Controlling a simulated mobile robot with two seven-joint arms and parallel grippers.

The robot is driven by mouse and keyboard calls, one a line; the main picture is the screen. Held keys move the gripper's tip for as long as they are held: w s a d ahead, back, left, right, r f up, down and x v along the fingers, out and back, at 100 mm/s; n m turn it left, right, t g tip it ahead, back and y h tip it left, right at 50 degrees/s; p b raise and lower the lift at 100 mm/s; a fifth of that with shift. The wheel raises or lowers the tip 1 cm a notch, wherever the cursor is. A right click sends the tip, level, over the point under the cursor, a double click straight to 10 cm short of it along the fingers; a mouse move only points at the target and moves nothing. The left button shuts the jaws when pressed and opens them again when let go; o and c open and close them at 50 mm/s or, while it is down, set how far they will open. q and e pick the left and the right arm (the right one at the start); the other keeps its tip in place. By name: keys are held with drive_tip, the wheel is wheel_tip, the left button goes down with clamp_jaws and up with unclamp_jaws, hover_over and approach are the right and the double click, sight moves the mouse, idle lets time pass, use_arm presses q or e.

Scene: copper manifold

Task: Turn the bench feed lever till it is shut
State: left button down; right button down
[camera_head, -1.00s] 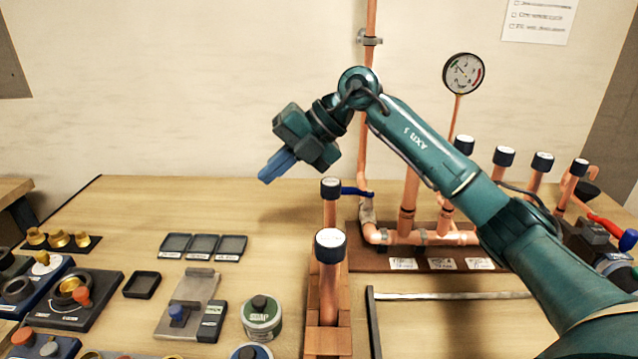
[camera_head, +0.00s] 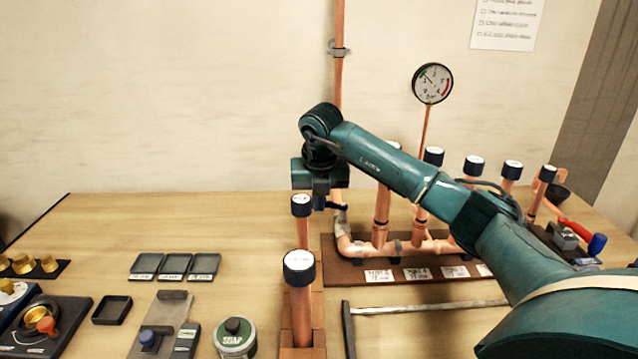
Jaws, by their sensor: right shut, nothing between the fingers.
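The bench feed lever (camera_head: 337,206) is a small dark blue handle low on the upright copper feed pipe (camera_head: 339,60). It points left from the pipe, roughly level, and its left end is partly hidden by my gripper. My left gripper is not in view.
Two capped copper stubs (camera_head: 299,267) stand in front of my right gripper. The copper manifold (camera_head: 410,247) runs right along its brown board, under my arm. A pressure gauge (camera_head: 432,83) stands behind.

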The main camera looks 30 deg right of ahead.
drive_tip(key=shift+w+f, duration=0.1)
drive_tip(key=shift+f, duration=0.5)
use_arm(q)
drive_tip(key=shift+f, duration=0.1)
use_arm(e)
drive_tip(key=shift+d, duration=0.1)
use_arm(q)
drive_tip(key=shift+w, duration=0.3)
use_arm(e)
drive_tip(key=shift+w+d+r, duration=0.25)
drive_tip(key=shift+w+r, duration=0.1)
drive_tip(key=shift+w, duration=0.3)
